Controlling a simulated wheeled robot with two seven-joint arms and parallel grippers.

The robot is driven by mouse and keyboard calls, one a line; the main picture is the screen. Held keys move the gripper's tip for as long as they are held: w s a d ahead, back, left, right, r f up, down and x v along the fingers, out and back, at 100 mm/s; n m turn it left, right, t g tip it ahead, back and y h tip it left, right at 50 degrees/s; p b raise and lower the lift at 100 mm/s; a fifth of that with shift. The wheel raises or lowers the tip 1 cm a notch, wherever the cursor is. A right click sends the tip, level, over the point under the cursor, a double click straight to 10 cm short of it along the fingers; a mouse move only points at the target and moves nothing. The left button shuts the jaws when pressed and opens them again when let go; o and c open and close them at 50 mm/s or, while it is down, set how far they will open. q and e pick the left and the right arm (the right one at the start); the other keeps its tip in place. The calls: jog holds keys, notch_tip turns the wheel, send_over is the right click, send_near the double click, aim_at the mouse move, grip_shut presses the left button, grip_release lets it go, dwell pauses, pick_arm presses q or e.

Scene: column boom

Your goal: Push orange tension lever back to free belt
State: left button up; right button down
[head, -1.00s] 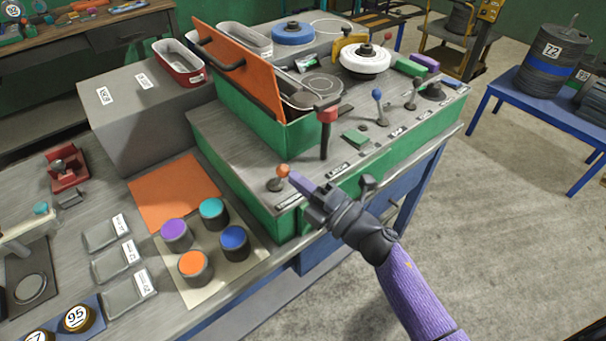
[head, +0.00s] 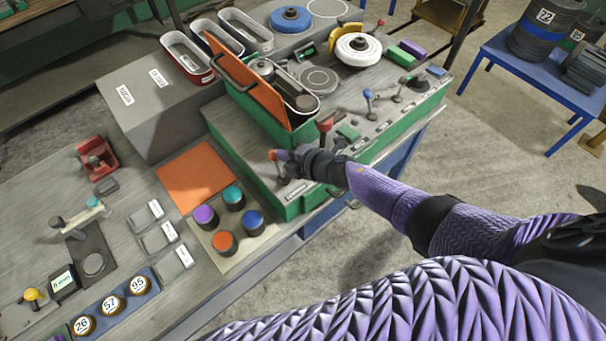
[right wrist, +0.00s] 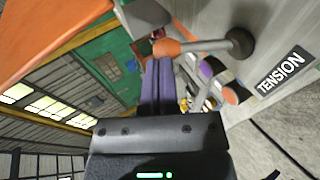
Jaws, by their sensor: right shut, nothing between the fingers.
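The orange tension lever's knob (head: 273,155) stands at the near left corner of the green-sided machine and leans left from its base. In the right wrist view the orange knob (right wrist: 166,47) sits on a grey stem beside the TENSION label (right wrist: 280,72). My right gripper (head: 285,156) is shut and empty, its purple fingers at the knob's right side. In the right wrist view the fingertips (right wrist: 158,64) are right at the knob; I cannot tell whether they touch. The belt cannot be made out. My left gripper is not in view.
The red lever (head: 324,125) stands just beyond my right gripper, with a blue-knobbed lever (head: 368,95) farther along. An orange hinged cover (head: 262,92) stands raised behind. Coloured cylinders (head: 205,216) stand on the bench to the left. Free air lies in front of the machine.

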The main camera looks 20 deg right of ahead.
jog(key=shift+w+a, duration=0.1)
jog(key=shift+w, duration=0.15)
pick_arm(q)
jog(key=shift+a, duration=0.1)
pick_arm(e)
jog(key=shift+w+r, duration=0.1)
jog(key=shift+r, duration=0.05)
dwell(0.4)
